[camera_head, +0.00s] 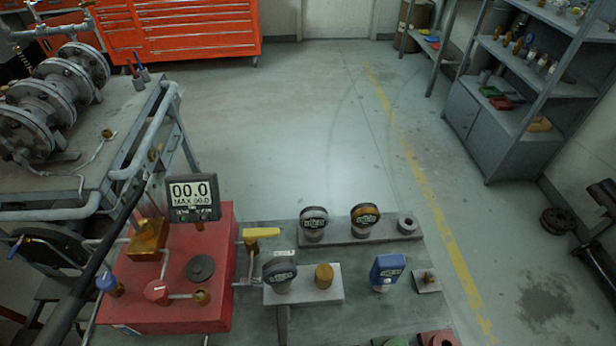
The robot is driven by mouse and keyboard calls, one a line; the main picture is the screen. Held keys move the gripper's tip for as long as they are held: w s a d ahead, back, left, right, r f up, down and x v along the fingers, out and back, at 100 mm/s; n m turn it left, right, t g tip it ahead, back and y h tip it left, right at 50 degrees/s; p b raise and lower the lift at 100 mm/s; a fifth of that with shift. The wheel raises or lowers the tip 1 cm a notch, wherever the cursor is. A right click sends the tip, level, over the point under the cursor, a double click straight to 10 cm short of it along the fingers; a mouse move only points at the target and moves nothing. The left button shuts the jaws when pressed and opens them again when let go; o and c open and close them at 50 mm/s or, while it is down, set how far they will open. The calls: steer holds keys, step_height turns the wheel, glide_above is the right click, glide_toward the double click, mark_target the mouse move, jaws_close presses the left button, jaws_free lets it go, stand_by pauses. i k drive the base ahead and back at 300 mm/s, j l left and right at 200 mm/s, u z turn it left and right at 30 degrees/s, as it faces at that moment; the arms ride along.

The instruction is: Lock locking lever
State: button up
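A yellow lever handle (262,233) sticks out at the right side of a red test unit (165,318) and lies roughly level, pointing right. It is the clearest lever shape in view, but I cannot tell for sure that it is the locking lever, or whether it is locked. A digital display (194,198) on the red unit reads 00.0. A blue knob (106,281), a red knob (157,291) and a dark round disc (200,268) sit on top of the unit. My gripper is not in view.
Dark gauges (280,272), a brass cylinder (324,275) and a blue device (387,270) stand right of the lever. A pipe-framed bench with a large valve assembly (55,95) is at left. Shelves (530,90) stand at right. The floor (300,120) beyond is clear.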

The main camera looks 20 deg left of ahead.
mark_target(282, 313)
steer(key=u, duration=0.95)
